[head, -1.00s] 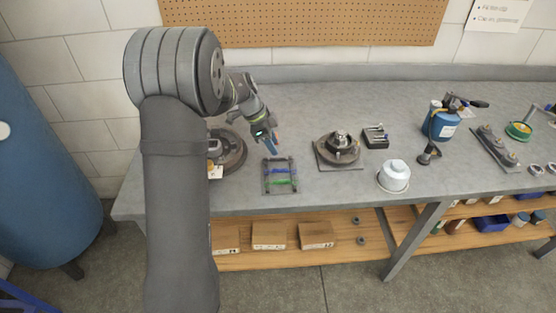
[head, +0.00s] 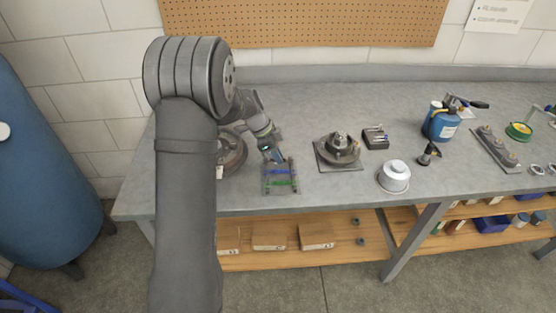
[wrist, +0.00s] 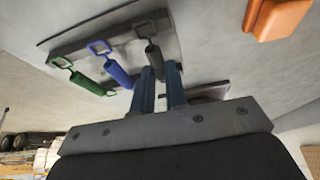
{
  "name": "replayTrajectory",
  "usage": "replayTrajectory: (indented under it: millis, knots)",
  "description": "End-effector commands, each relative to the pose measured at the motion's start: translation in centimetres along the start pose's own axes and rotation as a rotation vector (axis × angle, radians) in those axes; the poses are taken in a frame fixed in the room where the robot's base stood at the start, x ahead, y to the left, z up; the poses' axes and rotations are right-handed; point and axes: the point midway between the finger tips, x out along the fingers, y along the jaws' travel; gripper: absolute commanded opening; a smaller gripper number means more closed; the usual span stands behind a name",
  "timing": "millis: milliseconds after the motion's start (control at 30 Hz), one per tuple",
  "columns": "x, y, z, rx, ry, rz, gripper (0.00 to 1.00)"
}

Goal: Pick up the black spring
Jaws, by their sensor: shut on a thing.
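The black spring (wrist: 153,52) hangs by its end loop at the right end of the spring row in the wrist view. My gripper (wrist: 160,70) has its two blue fingers around the spring's body, shut on it; the part between the fingers is partly hidden. A blue spring (wrist: 117,72) and a green spring (wrist: 87,83) lie beside it on the grey rack (wrist: 72,46). In the head view, my gripper (head: 277,158) is at the back edge of the rack (head: 267,187), and the black spring cannot be made out there.
A round drum part (head: 232,158) stands close left of the rack. A hub on a plate (head: 338,150) and a white canister (head: 394,176) stand to the right. An orange block (wrist: 276,16) shows in the wrist view. Bare bench lies between rack and hub.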

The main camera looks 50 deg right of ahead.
Motion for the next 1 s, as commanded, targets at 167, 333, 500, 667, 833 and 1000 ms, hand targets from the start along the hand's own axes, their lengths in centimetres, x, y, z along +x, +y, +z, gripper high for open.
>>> replayTrajectory:
  millis: [167,333,500,667,833,1000]
  knots:
    - [-0.1,0.0,-0.1,0.0,0.0,-0.001,0.0]
    - [-1.2,-0.1,-0.5,0.0,0.0,-0.003,0.0]
    - [-4.0,-0.1,-1.7,0.002,0.0,-0.004,0.0]
    - [-4.8,2.5,-5.0,0.005,0.0,-0.001,0.0]
    - [-5.9,5.1,-8.4,0.005,0.001,-0.002,0.0]
    - [-6.5,6.9,-10.8,0.002,0.001,-0.001,0.0]
